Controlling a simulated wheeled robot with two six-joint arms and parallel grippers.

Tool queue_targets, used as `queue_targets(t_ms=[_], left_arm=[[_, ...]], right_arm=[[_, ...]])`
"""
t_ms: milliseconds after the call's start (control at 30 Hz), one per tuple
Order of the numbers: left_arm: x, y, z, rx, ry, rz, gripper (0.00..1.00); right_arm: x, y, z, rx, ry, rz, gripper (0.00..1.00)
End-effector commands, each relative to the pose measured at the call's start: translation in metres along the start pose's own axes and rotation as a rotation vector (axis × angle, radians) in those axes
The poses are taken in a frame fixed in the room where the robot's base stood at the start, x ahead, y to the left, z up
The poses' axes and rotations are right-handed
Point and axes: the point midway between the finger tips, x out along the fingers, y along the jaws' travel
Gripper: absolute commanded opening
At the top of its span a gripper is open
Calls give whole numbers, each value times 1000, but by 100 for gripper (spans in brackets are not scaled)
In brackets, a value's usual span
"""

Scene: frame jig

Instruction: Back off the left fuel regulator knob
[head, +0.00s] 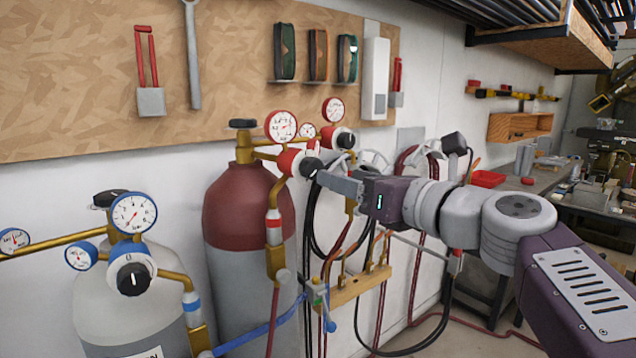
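The left fuel regulator (289,160) is red and brass, on top of the maroon-and-grey cylinder (245,215). Its black knob (309,167) faces right, towards my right gripper. My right gripper (321,178) comes in from the right, with its grey fingertips at the knob in the picture. The fingers overlap in this view, so I cannot tell whether they are open, touch the knob or grip it. A second red regulator (329,136) with a black knob (346,140) sits just behind, up and to the right. My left gripper is not in view.
Pressure gauges (281,126) stand above the fuel regulator. A grey cylinder (135,290) with a blue-rimmed gauge (134,212) and black knob (133,279) stands at front left. Black and red hoses hang below my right gripper, near a brass manifold (357,286). A workbench (545,170) is at the right.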

Motion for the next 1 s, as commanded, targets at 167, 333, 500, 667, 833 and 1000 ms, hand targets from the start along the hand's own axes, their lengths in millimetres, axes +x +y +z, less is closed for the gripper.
queue_targets(t_ms=[167, 333, 500, 667, 833, 1000], left_arm=[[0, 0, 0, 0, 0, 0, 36], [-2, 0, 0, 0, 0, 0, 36], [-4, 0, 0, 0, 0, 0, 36], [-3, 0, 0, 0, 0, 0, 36], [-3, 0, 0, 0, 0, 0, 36], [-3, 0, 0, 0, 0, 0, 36]], right_arm=[[37, 1, -1, 1, 3, 5, 59], [69, 1, 0, 1, 2, 3, 59], [84, 1, 0, -1, 1, 1, 59], [85, 0, 0, 0, 1, 0, 59], [85, 0, 0, 0, 1, 0, 37], [85, 0, 0, -1, 1, 0, 0]])
